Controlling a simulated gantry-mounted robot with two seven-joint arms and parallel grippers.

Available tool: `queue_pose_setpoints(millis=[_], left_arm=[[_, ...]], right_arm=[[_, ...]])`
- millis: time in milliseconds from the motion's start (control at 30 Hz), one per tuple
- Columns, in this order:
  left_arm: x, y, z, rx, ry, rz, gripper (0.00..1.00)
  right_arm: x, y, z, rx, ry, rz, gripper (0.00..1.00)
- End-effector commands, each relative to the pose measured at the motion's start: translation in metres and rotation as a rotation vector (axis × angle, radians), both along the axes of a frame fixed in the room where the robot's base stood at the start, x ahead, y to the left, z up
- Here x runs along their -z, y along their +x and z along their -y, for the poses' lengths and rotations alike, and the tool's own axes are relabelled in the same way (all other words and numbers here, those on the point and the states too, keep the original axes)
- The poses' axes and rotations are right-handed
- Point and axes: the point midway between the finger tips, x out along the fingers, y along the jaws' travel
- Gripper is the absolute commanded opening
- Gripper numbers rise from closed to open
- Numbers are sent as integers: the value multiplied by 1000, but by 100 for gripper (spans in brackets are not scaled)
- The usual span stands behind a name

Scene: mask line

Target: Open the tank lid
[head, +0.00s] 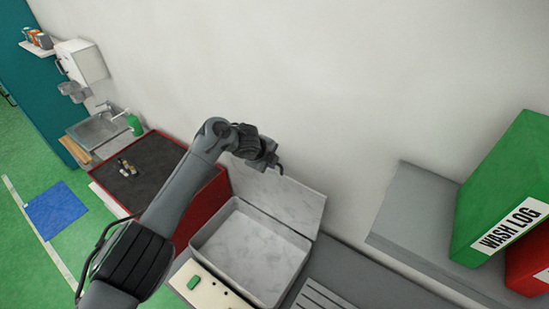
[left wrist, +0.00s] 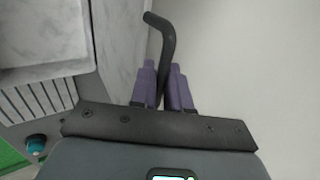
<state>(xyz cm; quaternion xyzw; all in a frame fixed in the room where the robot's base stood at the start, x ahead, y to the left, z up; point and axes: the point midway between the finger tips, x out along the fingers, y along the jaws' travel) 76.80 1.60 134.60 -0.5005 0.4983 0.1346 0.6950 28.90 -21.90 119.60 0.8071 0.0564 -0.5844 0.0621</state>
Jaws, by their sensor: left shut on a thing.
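The tank (head: 250,252) is an open, pale grey, marbled basin at the lower middle of the head view. Its lid (head: 290,200) stands raised along the back edge, close to the wall, and the inside of the tank shows. My left gripper (head: 273,157) is at the lid's top edge. In the left wrist view its purple fingers (left wrist: 163,72) are shut on the dark bent lid handle (left wrist: 165,38), which sticks out beyond them. The lid (left wrist: 118,45) and part of the tank (left wrist: 45,52) also show there. My right gripper is not in view.
A cream control panel (head: 205,290) with a green button is in front of the tank. A red cabinet with a dark top (head: 140,178) stands left. A slatted grey drainer (head: 318,296) lies right. A grey shelf (head: 415,215) holds a green WASH LOG binder (head: 505,190).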

Motion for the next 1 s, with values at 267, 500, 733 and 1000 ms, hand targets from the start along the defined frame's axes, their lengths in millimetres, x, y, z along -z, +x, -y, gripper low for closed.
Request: queue_pose_setpoints(millis=[267, 500, 733, 1000], left_arm=[[0, -1, -1, 3, 10, -13, 0], [1, -1, -1, 3, 10, -14, 0], [1, -1, -1, 1, 9, -13, 29], [-1, -1, -2, 0, 8, -12, 29]], right_arm=[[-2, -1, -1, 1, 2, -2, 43], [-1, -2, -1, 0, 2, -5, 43], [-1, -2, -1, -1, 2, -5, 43], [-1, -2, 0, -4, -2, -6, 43]])
